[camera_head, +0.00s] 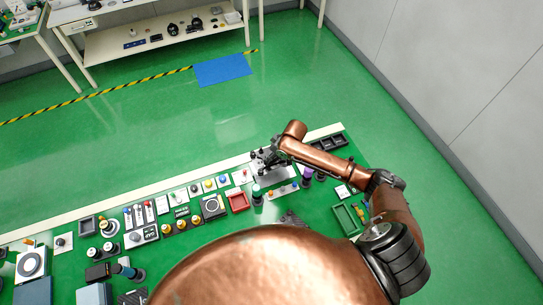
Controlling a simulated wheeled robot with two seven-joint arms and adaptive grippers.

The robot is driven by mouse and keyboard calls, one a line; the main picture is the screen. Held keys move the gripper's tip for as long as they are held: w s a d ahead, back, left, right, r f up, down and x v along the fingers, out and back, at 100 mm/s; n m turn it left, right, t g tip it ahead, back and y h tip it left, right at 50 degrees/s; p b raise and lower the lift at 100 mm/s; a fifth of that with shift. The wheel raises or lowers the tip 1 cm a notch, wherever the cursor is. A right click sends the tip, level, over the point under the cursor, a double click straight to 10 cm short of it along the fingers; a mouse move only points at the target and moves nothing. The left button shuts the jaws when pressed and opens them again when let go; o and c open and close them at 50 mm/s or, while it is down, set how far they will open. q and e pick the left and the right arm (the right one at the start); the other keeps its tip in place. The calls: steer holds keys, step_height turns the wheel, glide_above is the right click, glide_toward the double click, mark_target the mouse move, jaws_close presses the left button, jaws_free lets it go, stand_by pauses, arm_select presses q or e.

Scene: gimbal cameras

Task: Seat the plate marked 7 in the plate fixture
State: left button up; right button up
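My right arm reaches in from the right, and its dark gripper (264,163) points down near the back edge of the green bench. No mark 7 is readable at this size. The fingertips are too small and dark to show whether they are open or shut. My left gripper is not in view.
Close to the gripper stand a red tray (238,203), a dark green cylinder (257,196) and a purple-topped post (306,175). A black tray (329,143) and a green tray (346,219) sit to the right. Button boxes and devices crowd the bench's left.

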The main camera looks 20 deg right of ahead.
mark_target(273, 163)
steer(key=shift+d+f+b, duration=0.3)
steer(key=shift+f+b, duration=0.15)
steer(key=shift+f, duration=0.35)
steer(key=shift+w+f, duration=0.15)
steer(key=shift+f, duration=0.1)
steer(key=shift+w, duration=0.1)
steer(key=shift+d+r+p, duration=0.15)
steer(key=shift+p, duration=0.2)
steer(key=shift+s+f+b, duration=0.2)
steer(key=shift+f+b, duration=1.15)
steer(key=shift+f, duration=1.7)
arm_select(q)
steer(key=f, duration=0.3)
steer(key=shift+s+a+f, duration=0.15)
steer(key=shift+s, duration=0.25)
arm_select(e)
steer(key=shift+r, duration=0.1)
arm_select(q)
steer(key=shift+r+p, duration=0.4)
steer(key=shift+p, duration=0.05)
